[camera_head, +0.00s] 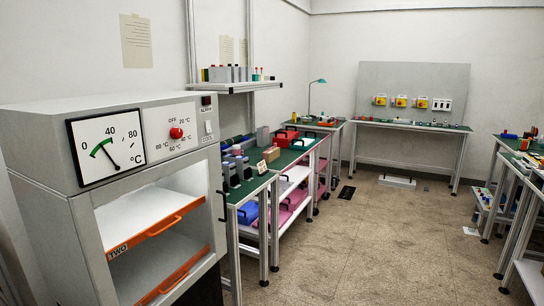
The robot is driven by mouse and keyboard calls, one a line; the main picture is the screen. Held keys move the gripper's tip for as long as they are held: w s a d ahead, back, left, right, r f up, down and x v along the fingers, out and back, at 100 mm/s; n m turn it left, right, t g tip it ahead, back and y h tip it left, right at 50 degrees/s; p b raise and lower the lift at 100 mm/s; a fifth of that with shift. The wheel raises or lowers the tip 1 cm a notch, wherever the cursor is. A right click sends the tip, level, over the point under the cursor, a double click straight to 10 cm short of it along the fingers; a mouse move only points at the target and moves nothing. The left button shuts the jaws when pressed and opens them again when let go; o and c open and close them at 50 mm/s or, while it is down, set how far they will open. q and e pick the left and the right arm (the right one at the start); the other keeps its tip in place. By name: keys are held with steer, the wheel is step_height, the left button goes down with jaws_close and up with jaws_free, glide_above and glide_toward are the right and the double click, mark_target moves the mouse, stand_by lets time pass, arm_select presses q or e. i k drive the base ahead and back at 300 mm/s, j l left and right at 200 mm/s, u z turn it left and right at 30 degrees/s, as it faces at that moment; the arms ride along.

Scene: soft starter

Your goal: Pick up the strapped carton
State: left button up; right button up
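A small tan box (271,154), possibly the strapped carton, sits near the front edge of the green-topped bench (249,186) at the left. It is too small here to make out any strap. A smaller pale piece (262,167) with a dark mark is just in front of it. Neither of my grippers shows in the head view.
A grey oven-like cabinet (158,107) with a dial and orange-edged shelves fills the left foreground. A wall shelf (240,87) hangs above the bench. Another bench (410,126) stands at the back, and more stand at the right. The floor (372,235) between is mostly open.

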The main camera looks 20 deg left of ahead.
mark_target(270, 155)
steer(key=i+j+u, duration=0.2)
steer(key=i, duration=0.65)
steer(key=i+j+u, duration=0.2)
steer(key=i, duration=0.7)
steer(key=i+l+u, duration=0.2)
steer(key=i, duration=0.65)
steer(key=i+l+u, duration=0.2)
steer(key=i, duration=0.7)
steer(key=i+l+u, duration=0.25)
steer(key=i, duration=0.35)
steer(key=i+l+u, duration=0.25)
steer(key=i+l, duration=0.35)
steer(key=k, duration=0.15)
